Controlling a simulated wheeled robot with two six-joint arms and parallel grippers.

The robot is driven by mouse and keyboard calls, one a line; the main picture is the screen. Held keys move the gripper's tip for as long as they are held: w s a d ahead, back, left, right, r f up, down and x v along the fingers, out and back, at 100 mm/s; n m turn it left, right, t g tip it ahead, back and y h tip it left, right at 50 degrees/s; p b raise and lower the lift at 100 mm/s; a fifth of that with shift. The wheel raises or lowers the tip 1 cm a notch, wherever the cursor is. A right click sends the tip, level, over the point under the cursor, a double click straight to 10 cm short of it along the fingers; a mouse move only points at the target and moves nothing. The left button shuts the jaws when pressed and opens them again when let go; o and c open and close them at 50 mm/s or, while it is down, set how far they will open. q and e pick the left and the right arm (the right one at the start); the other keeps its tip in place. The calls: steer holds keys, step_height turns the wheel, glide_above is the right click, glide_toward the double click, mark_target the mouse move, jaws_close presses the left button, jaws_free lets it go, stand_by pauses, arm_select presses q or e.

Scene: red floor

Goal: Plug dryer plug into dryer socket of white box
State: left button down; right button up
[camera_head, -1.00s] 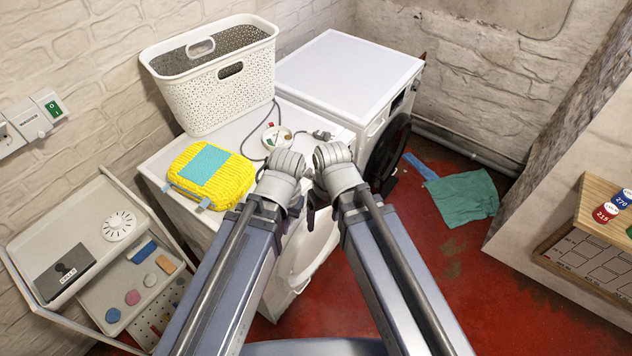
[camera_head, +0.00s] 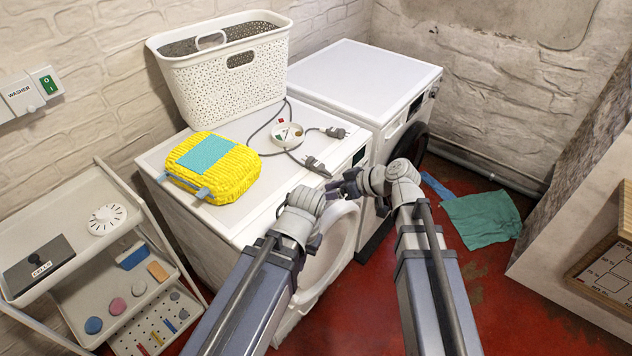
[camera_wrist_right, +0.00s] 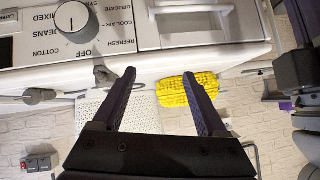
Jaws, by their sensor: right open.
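Two grey plugs lie on top of the front white machine (camera_head: 240,222): one near its back right corner (camera_head: 335,132), one near its front edge (camera_head: 317,166). I cannot tell which is the dryer plug. In the right wrist view a plug (camera_wrist_right: 103,74) is at the machine's edge and another (camera_wrist_right: 40,96) is farther left. A white wall box (camera_head: 22,94) reads WASHER; no dryer socket label shows. My right gripper (camera_head: 342,186) is open and empty, close in front of the machine's front edge; it also shows in the right wrist view (camera_wrist_right: 159,75). My left gripper (camera_head: 314,240) is lower; its jaws are unclear.
A second machine (camera_head: 365,75) stands behind. A cart (camera_head: 60,222) is at left. A teal cloth (camera_head: 482,220) lies on the floor.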

mark_target(323, 167)
arm_select(q)
step_height(323, 167, down, 7)
steer(key=b, duration=0.5)
arm_select(e)
steer(key=w+d+t+y, duration=0.2)
steer(key=w+d+t, duration=0.2)
steer(key=w, duration=0.3)
steer(key=shift+d+n, duration=0.4)
arm_select(q)
steer(key=shift+f, duration=0.1)
arm_select(e)
steer(key=shift+w, duration=0.15)
arm_select(q)
steer(key=shift+f+b, duration=1.2)
steer(key=shift+b, duration=0.15)
arm_select(e)
steer(key=shift+x, duration=4.3)
steer(key=shift+r, duration=0.15)
jaws_close()
steer(key=shift+d, duration=0.1)
